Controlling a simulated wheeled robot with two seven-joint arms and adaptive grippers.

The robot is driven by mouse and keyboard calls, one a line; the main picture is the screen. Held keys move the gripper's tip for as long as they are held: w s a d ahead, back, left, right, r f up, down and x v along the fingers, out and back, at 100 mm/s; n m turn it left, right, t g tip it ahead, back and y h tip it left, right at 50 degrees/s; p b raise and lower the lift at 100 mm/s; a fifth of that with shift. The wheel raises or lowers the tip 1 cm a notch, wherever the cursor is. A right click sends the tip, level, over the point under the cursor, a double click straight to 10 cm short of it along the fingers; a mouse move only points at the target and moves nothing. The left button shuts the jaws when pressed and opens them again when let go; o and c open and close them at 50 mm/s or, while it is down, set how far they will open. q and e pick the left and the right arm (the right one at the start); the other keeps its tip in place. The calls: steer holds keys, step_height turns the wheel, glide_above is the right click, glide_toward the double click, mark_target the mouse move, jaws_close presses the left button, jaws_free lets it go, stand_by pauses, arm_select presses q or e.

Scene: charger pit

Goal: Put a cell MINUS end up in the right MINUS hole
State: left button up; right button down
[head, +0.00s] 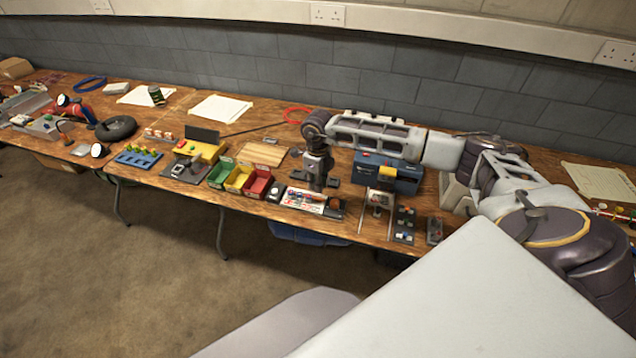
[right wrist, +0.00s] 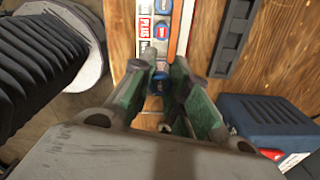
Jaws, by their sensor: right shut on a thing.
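My right gripper (head: 318,187) points down over a white and red labelled board (head: 300,199) on the table. In the right wrist view its fingers (right wrist: 160,72) are shut on a small blue cell (right wrist: 156,86), partly hidden between them. Which end of this cell is up cannot be told. The board (right wrist: 144,28) shows a PLUS label and other blue and red cells (right wrist: 163,8) beyond the fingertips. The right MINUS hole cannot be made out in either view. My left gripper is not in view.
A dark slotted bar (right wrist: 234,36) lies right of the board, and a blue box (head: 388,172) stands behind it. Green, yellow and red bins (head: 257,184) stand to the left. Small dark trays (head: 404,224) lie at the front right.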

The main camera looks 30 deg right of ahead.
steer(key=shift+n, duration=1.1)
steer(key=shift+f, duration=0.25)
